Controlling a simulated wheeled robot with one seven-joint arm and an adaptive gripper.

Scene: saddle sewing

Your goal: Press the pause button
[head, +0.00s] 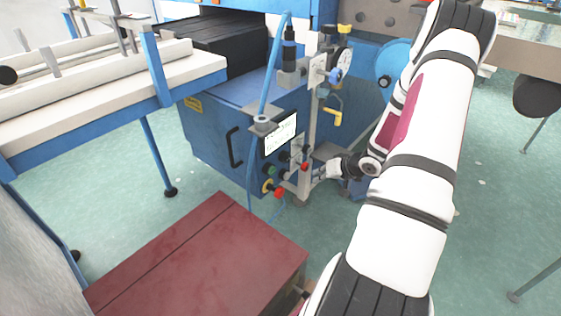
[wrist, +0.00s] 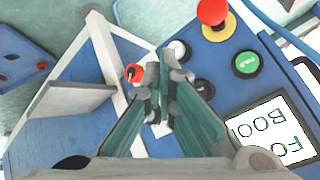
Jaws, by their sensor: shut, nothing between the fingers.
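The control panel (head: 257,160) is on the front of a blue machine, below a lit screen (head: 280,135). In the wrist view I see a green button with small lettering (wrist: 246,65), a black button (wrist: 203,88), a pale button (wrist: 178,48) and a red mushroom button on a yellow base (wrist: 213,12). I cannot tell which is the pause button. My gripper (wrist: 160,92) is shut and empty, its tips left of the black button and below the pale one. I cannot tell whether they touch anything. The gripper also shows at the panel's right side in the head view (head: 318,171).
A red knob (wrist: 133,73) is close left of my fingertips. A pale frame bar (wrist: 108,65) runs beside it. A dark red box (head: 200,262) stands on the floor before the machine, and a blue-framed table (head: 110,103) is at the left.

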